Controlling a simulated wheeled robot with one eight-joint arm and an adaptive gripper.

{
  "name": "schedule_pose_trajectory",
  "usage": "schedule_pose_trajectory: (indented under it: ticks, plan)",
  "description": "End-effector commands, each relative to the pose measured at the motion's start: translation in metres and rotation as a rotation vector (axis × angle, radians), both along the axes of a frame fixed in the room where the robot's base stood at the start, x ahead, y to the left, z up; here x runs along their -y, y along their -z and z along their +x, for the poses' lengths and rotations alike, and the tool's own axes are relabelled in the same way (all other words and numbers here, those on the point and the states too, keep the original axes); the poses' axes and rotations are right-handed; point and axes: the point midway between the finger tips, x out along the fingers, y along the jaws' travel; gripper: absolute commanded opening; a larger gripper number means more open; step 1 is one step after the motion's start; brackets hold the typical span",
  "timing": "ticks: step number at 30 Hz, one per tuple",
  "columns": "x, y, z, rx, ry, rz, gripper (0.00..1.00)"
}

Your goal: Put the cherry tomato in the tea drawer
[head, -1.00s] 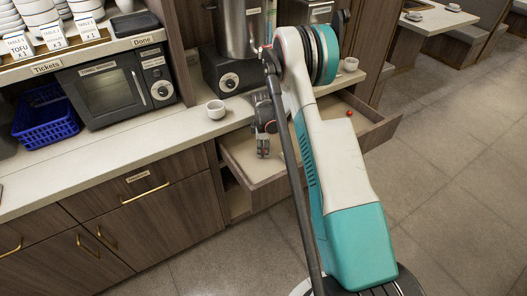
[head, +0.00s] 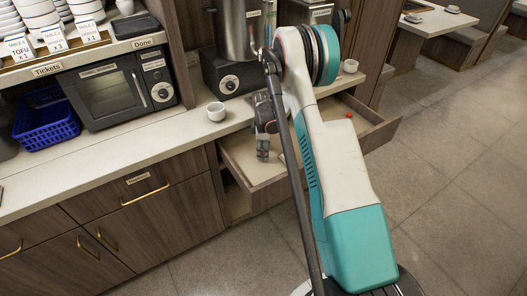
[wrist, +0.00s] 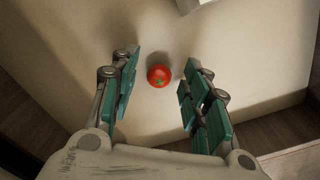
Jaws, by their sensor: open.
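A red cherry tomato (wrist: 159,76) with a green stem mark lies on a pale surface in the wrist view, between the two teal fingers of my gripper (wrist: 160,60). My gripper is open, with a gap on both sides of the tomato. In the head view my gripper (head: 263,154) points down inside the left part of an open drawer (head: 272,196); the tomato between its fingers cannot be made out there. A small red thing (head: 349,115) shows at the drawer's right end, apart from my gripper. No label on this drawer is readable.
A white cup (head: 216,111) stands on the counter (head: 130,146) left of my gripper. A microwave (head: 115,88) and a blue basket (head: 46,122) are further left. A metal pot (head: 238,30) stands behind. A labelled closed drawer (head: 140,195) is at left.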

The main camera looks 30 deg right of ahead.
Motion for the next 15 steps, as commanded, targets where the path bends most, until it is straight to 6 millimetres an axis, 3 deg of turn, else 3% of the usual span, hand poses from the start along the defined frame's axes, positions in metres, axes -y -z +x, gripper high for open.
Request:
schedule_pose_trajectory:
  ticks: [9, 15]
  plan:
    - [0.0, -0.069, 0.0, 0.0, 0.0, 0.0, 0.43]
    - [0.001, -0.099, 0.001, 0.0, 0.0, 0.0, 0.43]
